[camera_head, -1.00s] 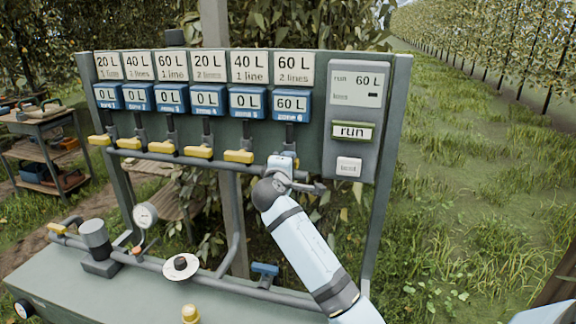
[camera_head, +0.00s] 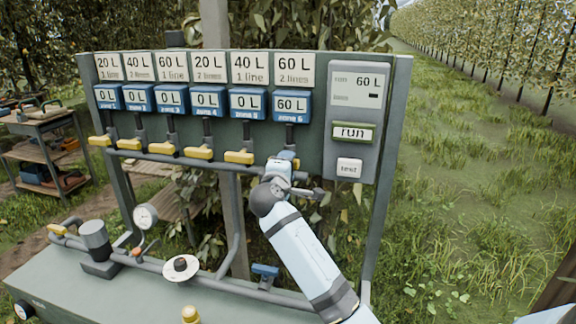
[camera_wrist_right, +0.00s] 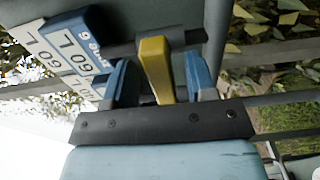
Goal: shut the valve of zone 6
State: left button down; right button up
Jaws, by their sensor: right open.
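The zone 6 valve sits below the blue counter marked zone 6 (camera_head: 291,105), which reads 60 L. In the head view my right gripper (camera_head: 288,157) covers most of this valve. In the right wrist view the yellow valve handle (camera_wrist_right: 155,68) stands between the two blue fingertips of my right gripper (camera_wrist_right: 158,80). The jaws are open, with a finger on each side of the handle and a visible gap to the right finger. Whether the left finger touches it I cannot tell. My left gripper is out of view.
Several other yellow handles, such as the zone 5 handle (camera_head: 239,157), lie across the pipe to the left. A grey panel (camera_head: 355,120) with run and test buttons is on the right, its display showing 60 L. A green bench (camera_head: 120,285) with pipes lies below.

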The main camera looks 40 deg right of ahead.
jog(key=b+v, duration=0.1)
jog(key=v, duration=1.1)
jog(key=shift+a, duration=0.15)
jog(key=s+a+f+y+p, duration=0.2)
jog(key=s+a+f+y, duration=0.15)
jog(key=f, duration=0.35)
jog(key=s+a+f+n+t+y+p, duration=0.1)
jog(key=s+a+f+y+p, duration=0.2)
jog(key=f, duration=0.4)
jog(key=s+a+f+y+p, duration=0.2)
jog(key=s+f+y, duration=0.1)
jog(key=f+y, duration=0.3)
jog(key=s+a+f+m+g+y+p, duration=0.1)
jog(key=s+a+f+m+y+p, duration=0.1)
jog(key=s, duration=0.7)
jog(key=s+a+f+m+y+p, duration=0.2)
jog(key=s+a+f+m, duration=0.1)
jog(key=s+f, duration=0.4)
jog(key=shift+s+m+g, duration=0.4)
jog(key=shift+s+m, duration=0.1)
jog(key=shift+s, duration=0.6)
